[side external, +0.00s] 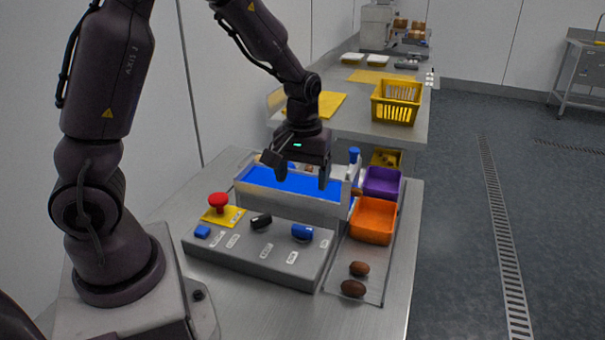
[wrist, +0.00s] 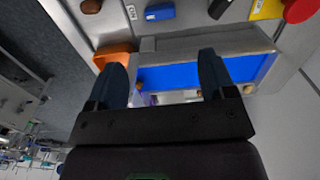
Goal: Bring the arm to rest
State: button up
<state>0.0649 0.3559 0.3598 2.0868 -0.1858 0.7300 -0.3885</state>
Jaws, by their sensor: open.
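My gripper (side external: 302,172) is open and empty, held above the blue conveyor belt (side external: 270,183) in its grey frame. In the wrist view, the two dark fingers of my gripper (wrist: 166,75) stand well apart, with the blue belt (wrist: 184,77) and its metal frame behind them. My arm reaches out from its base at the left and bends down over the belt. I cannot tell the exact height of the fingertips above the belt.
A grey control box (side external: 262,250) with a red button (side external: 218,202) stands in front. An orange bin (side external: 373,220) and a purple bin (side external: 382,183) are at the right. Two brown dates (side external: 353,288) lie on the tray at the front right. A yellow basket (side external: 396,102) stands behind.

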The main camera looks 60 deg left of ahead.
jog(key=s+d+r+m+t, duration=0.2)
jog(key=s+d+r+m, duration=0.2)
jog(key=s+r, duration=0.2)
jog(key=s+d+r+m+t, duration=0.3)
jog(key=s+r, duration=0.4)
jog(key=r, duration=0.3)
jog(key=shift+s+d+r+m+t, duration=0.3)
jog(key=shift+d+m, duration=0.45)
jog(key=shift+m, duration=0.35)
